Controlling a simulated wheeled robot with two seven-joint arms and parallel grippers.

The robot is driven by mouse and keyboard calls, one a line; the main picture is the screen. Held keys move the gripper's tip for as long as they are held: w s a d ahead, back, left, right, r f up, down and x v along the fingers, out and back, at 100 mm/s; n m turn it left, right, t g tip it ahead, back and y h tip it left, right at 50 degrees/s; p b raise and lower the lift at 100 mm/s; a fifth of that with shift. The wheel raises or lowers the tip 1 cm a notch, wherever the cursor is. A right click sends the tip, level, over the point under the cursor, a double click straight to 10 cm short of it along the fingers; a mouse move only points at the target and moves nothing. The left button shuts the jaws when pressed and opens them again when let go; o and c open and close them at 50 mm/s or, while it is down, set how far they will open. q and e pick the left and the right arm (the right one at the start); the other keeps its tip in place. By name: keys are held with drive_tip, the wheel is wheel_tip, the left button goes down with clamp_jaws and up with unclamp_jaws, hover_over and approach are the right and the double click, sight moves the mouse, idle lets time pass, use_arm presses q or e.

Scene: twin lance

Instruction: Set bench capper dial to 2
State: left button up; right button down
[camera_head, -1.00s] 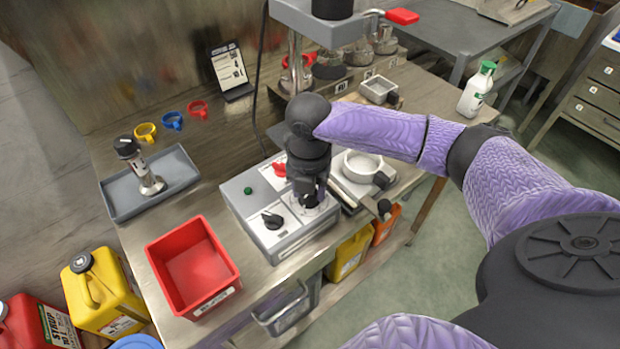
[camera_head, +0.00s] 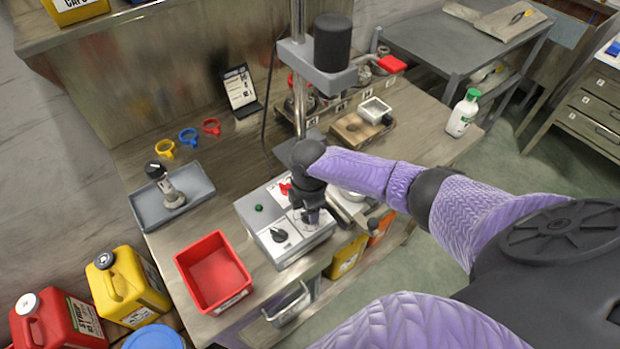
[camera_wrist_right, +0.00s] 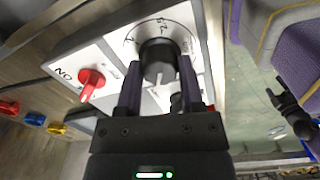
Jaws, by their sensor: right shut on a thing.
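The bench capper's control box (camera_head: 262,245) is a pale grey box on the bench. It carries a black knob (camera_head: 280,235) at the front, a red switch (camera_head: 285,188) and a green button (camera_head: 259,208). My right gripper (camera_head: 312,220) points down over the box's right side and hides most of the dial there. In the right wrist view, my right gripper (camera_wrist_right: 160,88) has its two fingers on either side of the round black dial (camera_wrist_right: 158,58) and is shut on it. Printed marks ring the dial, too blurred to read surely. My left gripper is out of view.
The capper's column and head (camera_head: 330,50) rise behind the box. A red bin (camera_head: 213,272) stands left of the box, and a grey tray (camera_head: 200,188) with a tool lies farther left. A pan (camera_head: 352,195) sits close to the right of the gripper.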

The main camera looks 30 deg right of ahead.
drive_tip(key=shift+r+m+p, duration=0.2)
drive_tip(key=shift+m+p, duration=0.3)
drive_tip(key=shift+m, duration=0.4)
drive_tip(key=m+p, duration=0.1)
drive_tip(key=m, duration=0.1)
drive_tip(key=shift+m, duration=0.4)
drive_tip(key=m+p, duration=0.2)
drive_tip(key=m, duration=0.1)
drive_tip(key=shift+m, duration=0.3)
drive_tip(key=m, duration=0.2)
drive_tip(key=shift+m+p, duration=0.4)
drive_tip(key=m, duration=0.2)
drive_tip(key=shift+f+m+p, duration=0.1)
drive_tip(key=shift+m+p, duration=0.3)
drive_tip(key=m, duration=0.3)
drive_tip(key=shift+w+p, duration=0.1)
drive_tip(key=shift+p, duration=0.25)
drive_tip(key=m, duration=0.6)
drive_tip(key=shift+p, duration=0.35)
